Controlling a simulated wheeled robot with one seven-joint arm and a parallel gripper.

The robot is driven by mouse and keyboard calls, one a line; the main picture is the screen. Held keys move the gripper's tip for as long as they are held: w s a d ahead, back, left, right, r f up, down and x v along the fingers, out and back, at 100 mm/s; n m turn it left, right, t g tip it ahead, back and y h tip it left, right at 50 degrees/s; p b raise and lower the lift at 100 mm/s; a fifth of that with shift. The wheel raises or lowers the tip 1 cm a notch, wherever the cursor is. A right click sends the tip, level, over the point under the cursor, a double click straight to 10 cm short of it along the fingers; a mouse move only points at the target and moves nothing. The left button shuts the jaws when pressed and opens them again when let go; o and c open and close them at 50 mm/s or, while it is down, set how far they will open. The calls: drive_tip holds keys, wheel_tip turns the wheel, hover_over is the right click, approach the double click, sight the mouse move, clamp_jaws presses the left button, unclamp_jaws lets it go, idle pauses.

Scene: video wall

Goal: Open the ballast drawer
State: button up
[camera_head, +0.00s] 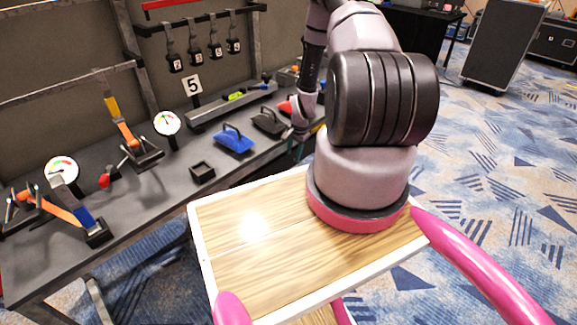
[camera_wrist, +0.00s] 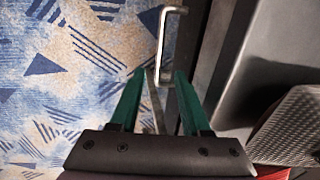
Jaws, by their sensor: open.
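In the wrist view a silver U-shaped handle (camera_wrist: 160,42) stands out from a dark vertical front (camera_wrist: 196,40), which appears to be the drawer's face. My gripper (camera_wrist: 160,74) is open, with two green fingers pointing toward the handle. The handle's near end shows between the fingertips, and its far end lies beyond them. I cannot tell whether a finger touches it. In the head view my gripper (camera_head: 297,143) is partly hidden by my arm, at the bench's front edge. The drawer and its handle are not visible there. No label shows, and I cannot tell how far the drawer is open.
Black tags hang behind. In the wrist view, patterned carpet (camera_wrist: 60,70) is clear to the left.

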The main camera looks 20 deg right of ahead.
drive_tip(key=f, duration=0.3)
drive_tip(key=w+f, duration=0.1)
drive_tip(key=f, duration=0.5)
drive_tip(key=shift+w+a+f, duration=0.3)
drive_tip(key=shift+w, duration=0.1)
clamp_jaws()
idle(0.9)
